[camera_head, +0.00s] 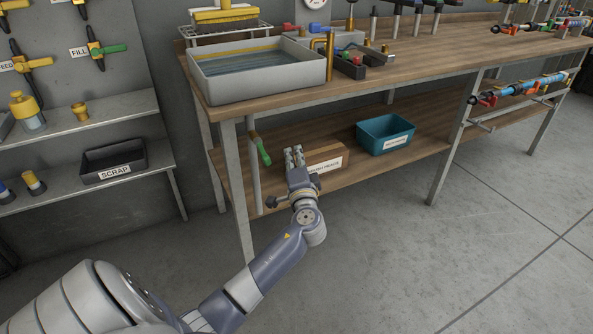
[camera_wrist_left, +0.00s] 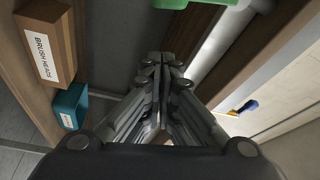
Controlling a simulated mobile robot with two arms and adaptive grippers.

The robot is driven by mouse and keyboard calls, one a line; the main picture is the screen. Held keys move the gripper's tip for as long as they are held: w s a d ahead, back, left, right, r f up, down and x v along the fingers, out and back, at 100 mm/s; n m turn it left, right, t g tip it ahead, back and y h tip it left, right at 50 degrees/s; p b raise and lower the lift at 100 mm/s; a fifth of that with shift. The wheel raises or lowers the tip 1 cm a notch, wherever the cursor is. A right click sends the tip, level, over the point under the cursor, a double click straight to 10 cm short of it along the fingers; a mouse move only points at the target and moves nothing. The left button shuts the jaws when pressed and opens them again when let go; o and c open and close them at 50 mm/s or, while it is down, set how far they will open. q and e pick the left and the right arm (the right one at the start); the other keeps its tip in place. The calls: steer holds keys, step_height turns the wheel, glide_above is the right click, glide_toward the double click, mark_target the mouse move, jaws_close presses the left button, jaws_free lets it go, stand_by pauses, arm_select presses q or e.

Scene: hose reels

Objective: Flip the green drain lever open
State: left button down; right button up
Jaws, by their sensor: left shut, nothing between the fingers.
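The green drain lever (camera_head: 263,152) hangs slanting down on a grey vertical drain pipe (camera_head: 254,172) below the left end of the workbench, under the grey basin (camera_head: 258,76). My left gripper (camera_head: 294,153) is shut and empty, a little to the right of the lever in the head view, in front of the cardboard box on the lower shelf. No contact with the lever shows. In the left wrist view the shut fingers (camera_wrist_left: 162,62) point away from the camera, and a green piece (camera_wrist_left: 222,10), apparently the lever, is cut off by the top edge. My right gripper is not in view.
The lower shelf holds a brown box labelled BRUSH HEADS (camera_wrist_left: 45,42) and a teal bin (camera_head: 385,135). A bench leg (camera_head: 238,190) stands left of the pipe. Another green-handled valve (camera_head: 108,50) is on the wall board, by a FILL label. The floor in front is clear.

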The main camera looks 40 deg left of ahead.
mark_target(263, 152)
arm_select(q)
steer(key=shift+s+a+f, duration=0.3)
steer(key=shift+s+a, duration=0.2)
steer(key=shift+s, duration=0.3)
steer(key=shift+s+a+f, duration=0.3)
steer(key=shift+s+a, duration=0.15)
steer(key=shift+s, duration=0.35)
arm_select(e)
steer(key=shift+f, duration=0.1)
